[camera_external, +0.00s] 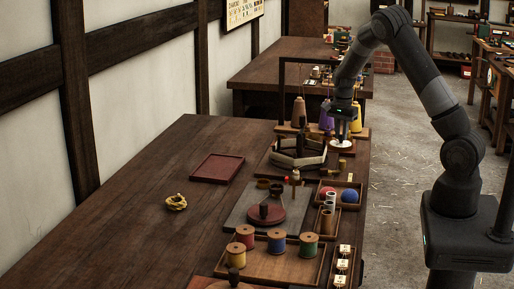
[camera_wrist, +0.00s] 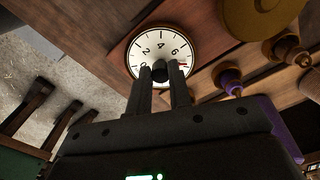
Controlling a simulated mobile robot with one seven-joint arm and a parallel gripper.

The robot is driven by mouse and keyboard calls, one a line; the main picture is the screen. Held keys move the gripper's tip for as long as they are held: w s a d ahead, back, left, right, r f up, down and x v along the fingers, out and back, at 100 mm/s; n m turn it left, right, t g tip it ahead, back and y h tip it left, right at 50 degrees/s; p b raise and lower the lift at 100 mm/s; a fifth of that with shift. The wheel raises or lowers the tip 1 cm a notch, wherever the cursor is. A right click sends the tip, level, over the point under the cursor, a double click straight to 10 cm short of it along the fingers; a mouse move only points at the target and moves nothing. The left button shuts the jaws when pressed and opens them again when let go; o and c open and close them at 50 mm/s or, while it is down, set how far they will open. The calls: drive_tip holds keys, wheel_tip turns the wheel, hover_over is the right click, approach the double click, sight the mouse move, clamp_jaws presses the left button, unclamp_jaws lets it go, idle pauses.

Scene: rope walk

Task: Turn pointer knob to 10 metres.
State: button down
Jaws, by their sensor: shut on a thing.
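The white round dial (camera_wrist: 155,51) is marked with black numbers; 2, 4 and 6 read clearly in the wrist view, and a small red mark shows at its right side. The dark pointer knob (camera_wrist: 160,71) stands at the dial's middle, between my gripper's (camera_wrist: 161,78) two fingers, which are shut on it. The fingers cover the lower part of the dial, and I cannot tell where the pointer points. In the external view the dial (camera_external: 341,144) lies at the table's right edge, with my gripper (camera_external: 342,134) right above it, pointing down.
Yarn cones, one tan (camera_external: 299,112) and one purple (camera_external: 326,117), stand close behind and left of the dial. A wooden winder (camera_external: 297,158) is left of it. A red tray (camera_external: 217,167), a rope coil (camera_external: 176,202) and spools (camera_external: 277,241) lie farther off. The table's left side is mostly clear.

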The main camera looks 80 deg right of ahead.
drive_tip(key=m, duration=0.6)
drive_tip(key=shift+w+m, duration=0.1)
drive_tip(key=shift+m, duration=0.2)
drive_tip(key=m, duration=0.5)
drive_tip(key=shift+d, duration=0.1)
drive_tip(key=shift+m, duration=0.3)
drive_tip(key=c, duration=1.3)
unclamp_jaws()
wheel_tip(320, 180, up, 11)
drive_tip(key=shift+f, duration=0.1)
